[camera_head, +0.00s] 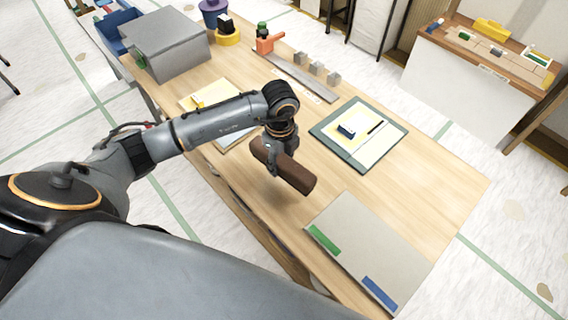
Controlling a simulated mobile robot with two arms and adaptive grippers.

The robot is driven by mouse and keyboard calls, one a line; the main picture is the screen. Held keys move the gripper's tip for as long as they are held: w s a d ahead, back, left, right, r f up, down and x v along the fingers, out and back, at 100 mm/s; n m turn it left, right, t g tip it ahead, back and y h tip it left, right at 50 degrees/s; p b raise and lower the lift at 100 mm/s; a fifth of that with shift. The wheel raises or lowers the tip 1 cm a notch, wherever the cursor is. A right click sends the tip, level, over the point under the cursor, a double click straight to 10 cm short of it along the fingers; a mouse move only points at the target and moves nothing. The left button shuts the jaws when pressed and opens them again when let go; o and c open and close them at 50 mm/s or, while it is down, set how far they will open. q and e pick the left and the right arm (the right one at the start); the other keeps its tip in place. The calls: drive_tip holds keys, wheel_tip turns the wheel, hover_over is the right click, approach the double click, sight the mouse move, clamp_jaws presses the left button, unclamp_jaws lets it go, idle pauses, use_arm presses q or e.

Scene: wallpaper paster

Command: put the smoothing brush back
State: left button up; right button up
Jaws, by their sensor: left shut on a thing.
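The smoothing brush appears to be the long dark brown block (296,178), held over the middle of the wooden table. My left gripper (271,160) is shut on it from above, nearer its left end. The brush is roughly level and slants down to the right in the picture. A shadow on the tabletop lies below it, so it looks a little above the table. Its underside is hidden. My right gripper is not in view.
A grey board (370,245) with green and blue strips lies at the table's front right. A green mat (385,153) with a yellow sheet lies to the right. A grey box (168,42) and an orange tool (268,44) stand farther back. Bare wood (450,182) shows at the right end.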

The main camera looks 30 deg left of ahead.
sight(284, 164)
use_arm(q)
drive_tip(key=shift+w+d+f, duration=0.1)
drive_tip(key=shift+w+f, duration=0.35)
drive_tip(key=shift+w+f+p, duration=0.15)
drive_tip(key=shift+f+p, duration=0.15)
drive_tip(key=shift+f, duration=0.25)
drive_tip(key=shift+w+f+p, duration=0.15)
drive_tip(key=shift+f+p, duration=0.1)
drive_tip(key=shift+f, duration=0.25)
drive_tip(key=shift+f+p, duration=0.3)
drive_tip(key=shift+p, duration=0.1)
drive_tip(key=shift+f, duration=0.35)
drive_tip(key=shift+f, duration=0.1)
drive_tip(key=shift+f, duration=0.25)
drive_tip(key=o, duration=1.2)
